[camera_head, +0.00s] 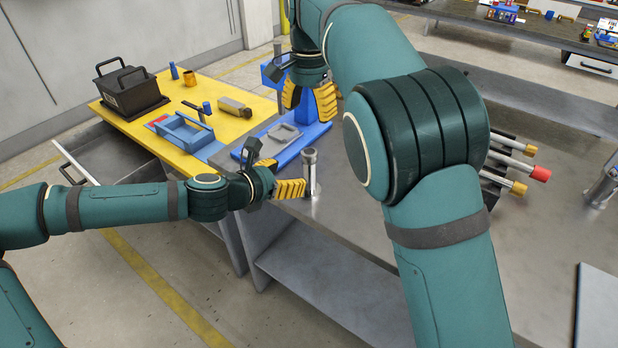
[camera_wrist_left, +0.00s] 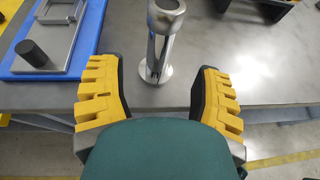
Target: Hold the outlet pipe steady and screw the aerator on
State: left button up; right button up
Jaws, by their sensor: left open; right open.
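The outlet pipe (camera_head: 311,175) is a grey metal tube standing upright on a round base near the edge of the grey workbench. It also shows in the left wrist view (camera_wrist_left: 158,52), with a ring-shaped top. My left gripper (camera_head: 280,178) is open beside the pipe. In the left wrist view its spread yellow fingers (camera_wrist_left: 157,80) face the pipe, which stands just beyond them, apparently untouched. I cannot clearly identify the aerator. A dark upright cylinder (camera_wrist_left: 36,52) stands on the blue board in the left wrist view.
A blue fixture board (camera_head: 256,148) with a grey frame (camera_head: 284,135) lies left of the pipe. A yellow table (camera_head: 205,88) holds a black toolbox (camera_head: 128,92) and a blue tray (camera_head: 180,132). Several rods (camera_head: 512,165) lie at right. My right arm covers much of the bench.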

pick_arm(q)
jog(key=shift+v, duration=1.65)
